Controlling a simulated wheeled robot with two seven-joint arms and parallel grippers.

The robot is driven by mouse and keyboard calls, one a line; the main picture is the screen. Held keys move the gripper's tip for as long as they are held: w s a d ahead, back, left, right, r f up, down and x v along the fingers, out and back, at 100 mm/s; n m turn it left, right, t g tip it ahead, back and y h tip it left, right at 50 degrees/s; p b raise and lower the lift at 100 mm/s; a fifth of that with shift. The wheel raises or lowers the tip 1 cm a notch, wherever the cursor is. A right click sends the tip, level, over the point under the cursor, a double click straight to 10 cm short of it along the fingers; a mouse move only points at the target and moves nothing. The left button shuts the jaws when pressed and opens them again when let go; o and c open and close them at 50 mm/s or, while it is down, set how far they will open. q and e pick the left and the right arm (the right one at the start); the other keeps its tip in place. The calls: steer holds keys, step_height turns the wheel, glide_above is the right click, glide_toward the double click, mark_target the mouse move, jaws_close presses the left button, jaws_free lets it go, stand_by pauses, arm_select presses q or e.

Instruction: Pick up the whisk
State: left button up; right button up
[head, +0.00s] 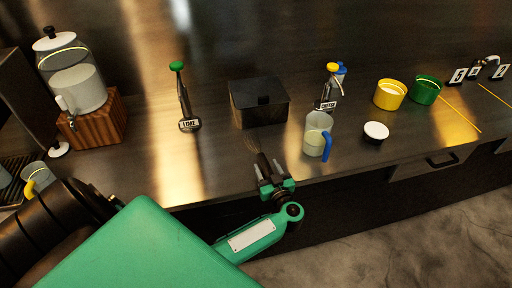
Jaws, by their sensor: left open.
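The whisk (252,143) lies on the metal counter, in front of the black lidded box. Its thin wire loops point away from me, and its dark handle runs back toward my left gripper (267,167). My left gripper is open at the counter's front edge, its two fingers pointing at the whisk. The dark handle shows between or just beneath the fingers; I cannot tell if they touch it. My right gripper is not in view.
The black box (260,103) stands just behind the whisk. A clear pitcher with a blue handle (316,134) and a small white-topped jar (376,131) stand to the right. A green-topped bottle with a LIME sign (189,124) stands left. The counter between LIME and the whisk is clear.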

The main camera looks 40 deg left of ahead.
mark_target(264, 163)
arm_select(q)
steer(key=c, duration=1.1)
step_height(264, 163, up, 21)
steer(key=w+a+m+h+b, duration=0.1)
steer(key=a+h+b, duration=0.1)
steer(key=b, duration=0.2)
steer(key=shift+t, duration=0.4)
step_height(264, 163, down, 19)
steer(key=shift+f+b, duration=0.1)
steer(key=shift+b, duration=0.2)
